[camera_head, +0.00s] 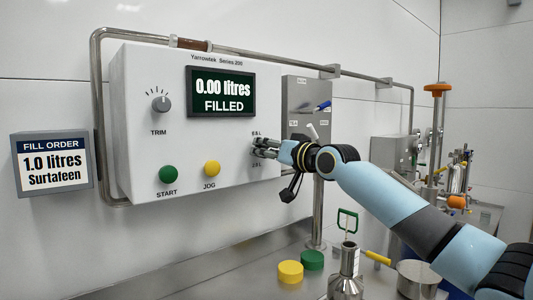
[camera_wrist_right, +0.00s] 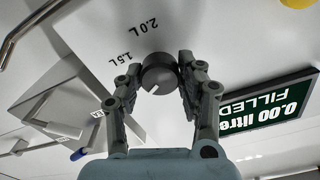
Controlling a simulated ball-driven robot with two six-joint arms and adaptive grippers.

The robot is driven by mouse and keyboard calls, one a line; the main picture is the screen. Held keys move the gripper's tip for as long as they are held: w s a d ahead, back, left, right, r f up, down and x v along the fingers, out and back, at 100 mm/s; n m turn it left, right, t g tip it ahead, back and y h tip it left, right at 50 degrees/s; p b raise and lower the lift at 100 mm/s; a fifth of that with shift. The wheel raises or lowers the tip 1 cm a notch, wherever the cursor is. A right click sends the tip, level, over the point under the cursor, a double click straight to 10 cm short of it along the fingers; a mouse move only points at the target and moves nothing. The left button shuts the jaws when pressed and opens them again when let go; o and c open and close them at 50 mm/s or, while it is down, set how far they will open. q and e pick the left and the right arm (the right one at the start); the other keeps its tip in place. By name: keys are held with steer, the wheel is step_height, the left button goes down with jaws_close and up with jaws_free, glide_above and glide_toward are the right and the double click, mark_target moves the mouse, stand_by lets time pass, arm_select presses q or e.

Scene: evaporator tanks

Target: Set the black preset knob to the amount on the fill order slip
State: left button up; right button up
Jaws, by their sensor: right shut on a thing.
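The fill order slip (camera_head: 53,163) on the left wall box reads "1.0 litres Surtafeen". The black preset knob (camera_wrist_right: 158,72) sits between the fingers of my right gripper (camera_wrist_right: 162,84), which is shut on it. Labels "1.5 L" and "2.0 L" show beside the knob in the wrist view, upside down. A short pale mark on the knob's face points toward lower left there; which amount it meets I cannot tell. In the head view my right gripper (camera_head: 264,148) hides the knob at the panel's right edge. My left gripper is not in view.
The white panel (camera_head: 230,160) carries a display (camera_head: 221,92) reading "0.00 litres FILLED", a grey TRIM knob (camera_head: 161,104), a green START button (camera_head: 168,174) and a yellow JOG button (camera_head: 212,168). Below stand yellow and green caps (camera_head: 290,272) and a metal bottle (camera_head: 347,272).

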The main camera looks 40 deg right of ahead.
steer(key=shift+f, duration=0.2)
steer(key=o, duration=1.2)
steer(key=shift+r, duration=0.15)
steer(key=shift+c, duration=0.2)
steer(key=s, duration=0.7)
steer(key=shift+s+d, duration=0.25)
steer(key=shift+d, duration=0.05)
